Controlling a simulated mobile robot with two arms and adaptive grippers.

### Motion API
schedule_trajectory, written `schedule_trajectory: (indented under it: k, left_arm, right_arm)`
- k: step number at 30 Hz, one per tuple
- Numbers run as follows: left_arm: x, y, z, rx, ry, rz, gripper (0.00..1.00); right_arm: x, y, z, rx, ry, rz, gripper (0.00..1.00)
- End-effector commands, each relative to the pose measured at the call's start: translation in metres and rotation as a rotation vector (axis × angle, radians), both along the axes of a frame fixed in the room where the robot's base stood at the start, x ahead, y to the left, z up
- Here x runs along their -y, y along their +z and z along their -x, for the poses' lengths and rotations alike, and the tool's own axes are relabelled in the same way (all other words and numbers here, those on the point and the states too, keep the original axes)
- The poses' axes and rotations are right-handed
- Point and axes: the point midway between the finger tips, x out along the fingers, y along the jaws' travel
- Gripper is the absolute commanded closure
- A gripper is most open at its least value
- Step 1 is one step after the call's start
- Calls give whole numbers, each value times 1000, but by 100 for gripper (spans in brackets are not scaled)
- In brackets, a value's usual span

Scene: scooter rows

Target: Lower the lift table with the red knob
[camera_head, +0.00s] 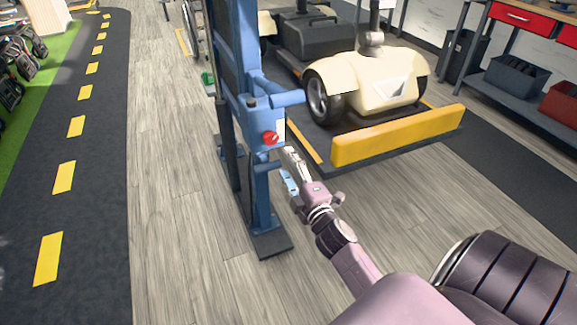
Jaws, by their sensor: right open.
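The red knob (270,137) sits on a blue box on the front of the blue lift column (240,60). My right gripper (290,168) is open, just below and to the right of the knob, and appears apart from it. The lift table (313,148) is a dark platform with a yellow end stop (398,136). A cream scooter (375,83) stands on it. My left gripper is not in view.
The column's dark foot (262,245) rests on the wood floor. A workbench with red drawers (518,15) and bins stands at the upper right. A dark lane with yellow dashes (75,127) runs along the left. The floor between lane and column is clear.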

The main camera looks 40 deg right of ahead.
Motion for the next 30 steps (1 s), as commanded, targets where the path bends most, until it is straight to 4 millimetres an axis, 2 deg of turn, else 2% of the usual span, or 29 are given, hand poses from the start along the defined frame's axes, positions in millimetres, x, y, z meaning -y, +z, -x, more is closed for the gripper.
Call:
schedule_trajectory:
  k: [10,14,17,20,24,27,30]
  left_arm:
    - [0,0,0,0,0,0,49]
    - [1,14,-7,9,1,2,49]
    - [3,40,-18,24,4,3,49]
    - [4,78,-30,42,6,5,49]
    - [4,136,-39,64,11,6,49]
    - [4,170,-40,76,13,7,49]
    - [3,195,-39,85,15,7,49]
  right_arm:
    - [0,-1,0,-2,-2,-3,49]
    - [-2,-8,7,-30,-27,-71,49]
    - [-8,-24,23,-91,-82,-210,49]
    - [-24,-49,50,-191,-157,-409,49]
    - [-62,-87,103,-368,-269,-686,49]
    - [-91,-106,141,-491,-336,-834,49]
    - [-115,-118,172,-589,-388,-932,49]
